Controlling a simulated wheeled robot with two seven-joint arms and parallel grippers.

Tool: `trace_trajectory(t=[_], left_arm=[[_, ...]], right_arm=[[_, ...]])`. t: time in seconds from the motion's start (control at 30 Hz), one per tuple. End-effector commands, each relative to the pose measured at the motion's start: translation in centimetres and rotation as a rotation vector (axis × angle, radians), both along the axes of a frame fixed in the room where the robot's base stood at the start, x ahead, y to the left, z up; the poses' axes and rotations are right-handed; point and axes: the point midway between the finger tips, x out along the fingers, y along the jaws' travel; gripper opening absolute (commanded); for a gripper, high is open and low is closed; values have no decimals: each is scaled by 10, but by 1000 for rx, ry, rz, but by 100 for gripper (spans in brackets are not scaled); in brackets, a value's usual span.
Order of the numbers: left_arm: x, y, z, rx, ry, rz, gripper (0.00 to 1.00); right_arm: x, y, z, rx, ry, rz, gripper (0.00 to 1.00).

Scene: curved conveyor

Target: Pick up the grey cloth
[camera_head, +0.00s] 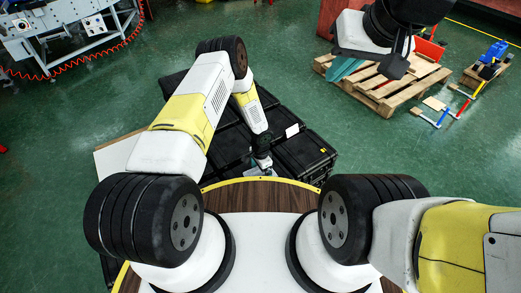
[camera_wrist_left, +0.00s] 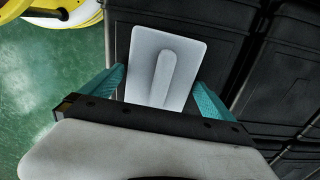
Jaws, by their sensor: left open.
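A pale grey flat piece (camera_wrist_left: 145,50) with rounded corners and a raised ridge down its middle lies on a black case in the left wrist view. It looks stiff; I cannot tell if it is the cloth. My left gripper (camera_wrist_left: 160,80) is open, its teal fingers either side of the piece's near end. Whether they touch it is unclear.
Several black cases (camera_head: 305,155) stand close together beyond the round wooden edge (camera_head: 262,193) in front of me. A wooden pallet (camera_head: 405,88) lies on the green floor at the right. A grey machine frame (camera_head: 60,45) stands at the far left.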

Motion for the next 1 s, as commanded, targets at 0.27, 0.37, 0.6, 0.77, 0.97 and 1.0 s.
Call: trace_trajectory(t=[0.27,0.37,0.6,0.77,0.97,1.0], left_arm=[[0,0,-1,0,0,0,92],[0,0,-1,0,0,0,72],[0,0,-1,0,0,0,50],[1,0,1,0,-1,0,50],[1,0,15,0,-2,-1,50],[1,0,20,0,-2,-1,50]], right_arm=[[0,0,0,0,0,0,0],[0,0,0,0,0,0,0],[0,0,0,0,0,0,0],[0,0,0,0,0,0,0],[0,0,0,0,0,0,0],[0,0,0,0,0,0,0]])
